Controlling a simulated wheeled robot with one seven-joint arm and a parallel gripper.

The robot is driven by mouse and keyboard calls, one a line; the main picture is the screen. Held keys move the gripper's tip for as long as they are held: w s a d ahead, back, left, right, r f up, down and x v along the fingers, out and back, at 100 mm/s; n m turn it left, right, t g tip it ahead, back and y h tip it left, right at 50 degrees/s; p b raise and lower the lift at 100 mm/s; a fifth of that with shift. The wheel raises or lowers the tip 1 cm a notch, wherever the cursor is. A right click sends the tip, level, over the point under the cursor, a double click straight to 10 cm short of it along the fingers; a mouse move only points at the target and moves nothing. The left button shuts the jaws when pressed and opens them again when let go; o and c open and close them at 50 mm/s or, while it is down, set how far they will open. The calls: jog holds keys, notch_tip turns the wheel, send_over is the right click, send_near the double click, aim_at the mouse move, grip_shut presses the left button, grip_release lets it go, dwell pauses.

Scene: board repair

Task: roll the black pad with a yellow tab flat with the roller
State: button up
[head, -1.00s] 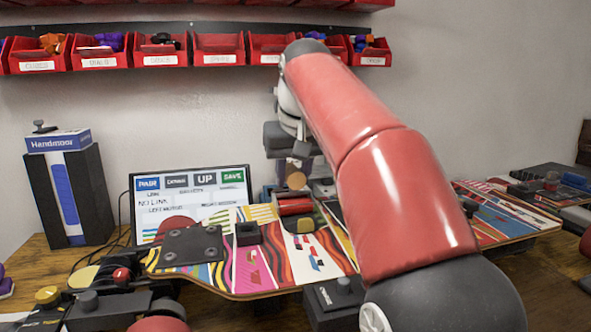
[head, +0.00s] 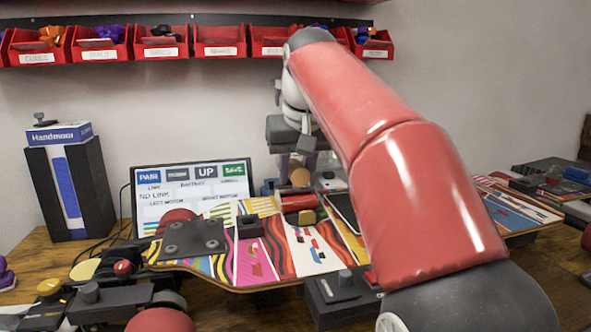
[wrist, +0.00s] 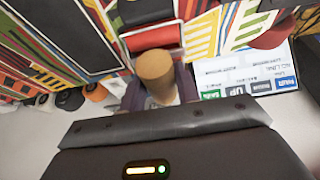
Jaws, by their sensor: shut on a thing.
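My gripper (head: 292,163) is shut on the wooden handle (wrist: 155,72) of the roller, above the deck. The roller's red cylinder (head: 298,203) lies across the patterned board at its middle; it also shows in the wrist view (wrist: 152,37). A dark pad (wrist: 145,11) is right beside the roller, on the board, with a yellow tab (head: 307,217) at its front. The roller hides part of the pad, so I cannot tell how flat it lies. My gripper's fingers stand on both sides of the handle.
The colourful board (head: 228,270) spans the bench. A screen (head: 160,215) reading NO LINK stands behind.

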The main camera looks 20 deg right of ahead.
aim_at(293, 159)
jog(key=shift+s+b, duration=0.4)
jog(key=shift+s, duration=0.8)
jog(key=shift+w+d+p, duration=0.1)
jog(key=shift+w+p, duration=1.5)
jog(key=shift+w, duration=1.15)
jog(key=shift+r, duration=3.55)
jog(key=shift+f, duration=0.1)
notch_tip(293, 159, down, 6)
jog(key=b, duration=0.5)
jog(key=shift+s, duration=0.1)
